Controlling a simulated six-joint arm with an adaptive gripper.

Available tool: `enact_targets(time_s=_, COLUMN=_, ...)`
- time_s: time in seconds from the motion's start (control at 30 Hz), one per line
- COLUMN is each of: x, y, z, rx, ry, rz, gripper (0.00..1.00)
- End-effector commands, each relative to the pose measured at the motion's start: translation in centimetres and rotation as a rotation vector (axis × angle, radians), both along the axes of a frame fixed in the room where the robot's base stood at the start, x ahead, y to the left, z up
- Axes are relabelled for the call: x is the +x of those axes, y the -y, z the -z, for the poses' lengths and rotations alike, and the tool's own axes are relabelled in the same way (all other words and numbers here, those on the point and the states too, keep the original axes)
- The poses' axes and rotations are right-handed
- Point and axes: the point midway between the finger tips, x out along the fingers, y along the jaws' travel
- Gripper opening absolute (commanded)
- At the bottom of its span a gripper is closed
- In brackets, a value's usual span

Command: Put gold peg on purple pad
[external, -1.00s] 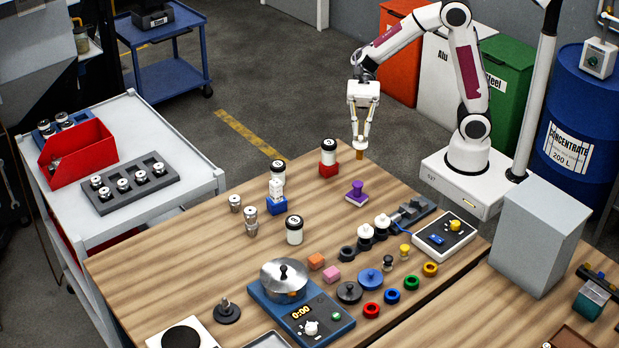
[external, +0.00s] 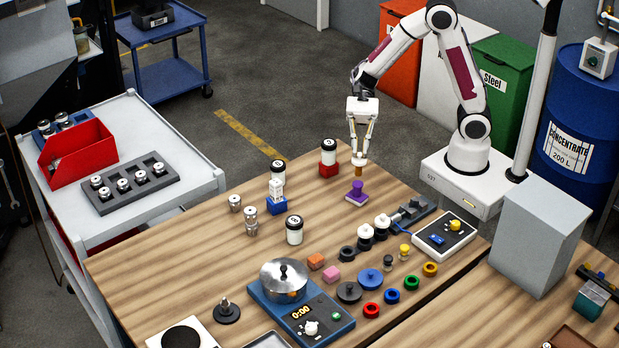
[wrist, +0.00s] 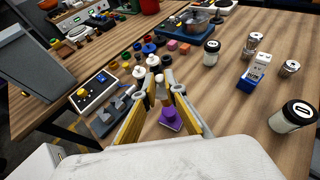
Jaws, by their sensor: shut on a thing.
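My gripper (external: 359,159) is shut on the gold peg (external: 358,171), a small brown-gold piece that hangs upright below the fingertips. The purple pad (external: 350,198) lies on the wooden table, with a purple upright piece (external: 357,186) standing on it. The peg is just above that purple piece; whether they touch I cannot tell. In the wrist view the purple pad (wrist: 176,126) shows just beyond my gripper (wrist: 161,88), between and below the fingers. The peg is small and partly hidden by the fingers there.
White-topped pieces (external: 366,234) and a grey fixture (external: 412,211) stand in front and to the right. A control box (external: 445,234) lies farther right. The table just left of the pad is clear.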

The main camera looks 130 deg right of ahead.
Motion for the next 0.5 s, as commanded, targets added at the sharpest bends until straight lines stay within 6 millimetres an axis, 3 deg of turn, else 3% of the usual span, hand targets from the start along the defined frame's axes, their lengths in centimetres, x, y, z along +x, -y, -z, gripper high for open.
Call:
enact_targets(time_s=0.3, x=0.0, y=0.0, z=2.8, rx=0.003, ry=-0.002, rz=0.000, gripper=0.00)
enact_targets(time_s=0.5, x=0.0, y=0.0, z=3.1, rx=0.001, ry=0.000, rz=0.000, gripper=0.00)
